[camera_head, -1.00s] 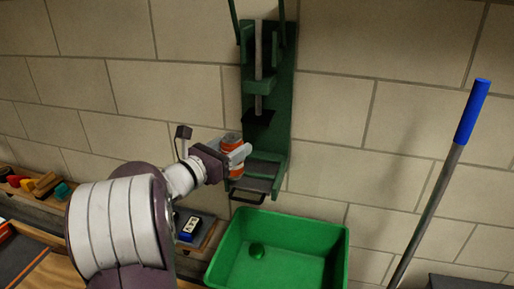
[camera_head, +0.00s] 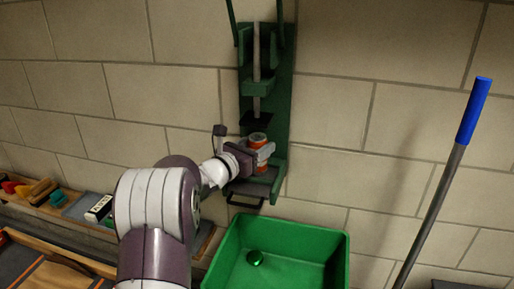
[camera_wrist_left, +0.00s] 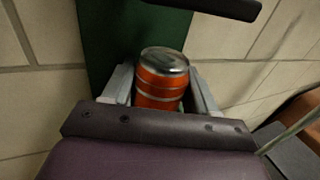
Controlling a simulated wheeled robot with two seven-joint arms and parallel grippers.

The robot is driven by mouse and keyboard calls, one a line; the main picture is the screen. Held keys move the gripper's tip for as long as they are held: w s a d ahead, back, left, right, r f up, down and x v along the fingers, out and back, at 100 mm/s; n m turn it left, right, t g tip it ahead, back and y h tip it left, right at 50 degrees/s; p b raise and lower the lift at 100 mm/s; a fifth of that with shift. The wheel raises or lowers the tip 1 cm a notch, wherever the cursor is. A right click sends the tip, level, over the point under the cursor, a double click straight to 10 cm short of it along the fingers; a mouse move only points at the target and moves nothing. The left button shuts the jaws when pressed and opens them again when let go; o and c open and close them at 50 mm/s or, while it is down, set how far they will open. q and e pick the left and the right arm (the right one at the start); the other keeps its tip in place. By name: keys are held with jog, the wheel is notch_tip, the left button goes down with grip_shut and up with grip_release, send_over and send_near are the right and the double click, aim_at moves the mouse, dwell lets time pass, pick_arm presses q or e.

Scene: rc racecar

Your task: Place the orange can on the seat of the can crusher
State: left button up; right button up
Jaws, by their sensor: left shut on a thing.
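The orange can (camera_head: 257,139) has a silver top and stands upright between the fingers of my left gripper (camera_head: 264,154). In the left wrist view the can (camera_wrist_left: 161,80) sits between both fingers of the gripper (camera_wrist_left: 162,88), which is shut on it. The green can crusher (camera_head: 280,100) is mounted on the wall. Its seat (camera_head: 259,184) is below the can, and its dark pressing plate (camera_head: 256,118) is just above. The can's bottom is partly hidden by the gripper, so I cannot tell whether it touches the seat. My right gripper is not in view.
A green bin (camera_head: 318,279) with a small green object (camera_head: 254,258) inside stands below the crusher. A blue-handled pole (camera_head: 473,110) leans at the right. A bench with several small items (camera_head: 40,191) lies at the left.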

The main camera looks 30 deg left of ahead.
pick_arm(q)
jog(key=shift+f+b, duration=0.25)
jog(key=shift+b, duration=0.1)
jog(key=o, duration=1.1)
jog(key=shift+r, duration=0.1)
jog(key=shift+r+p, duration=0.25)
jog(key=shift+p, duration=0.2)
jog(key=s, duration=0.4)
jog(key=s+a+p, duration=0.1)
jog(key=s, duration=0.3)
jog(key=s+a, duration=0.1)
jog(key=s, duration=0.2)
jog(key=shift+s+f, duration=0.1)
jog(key=shift+s, duration=0.3)
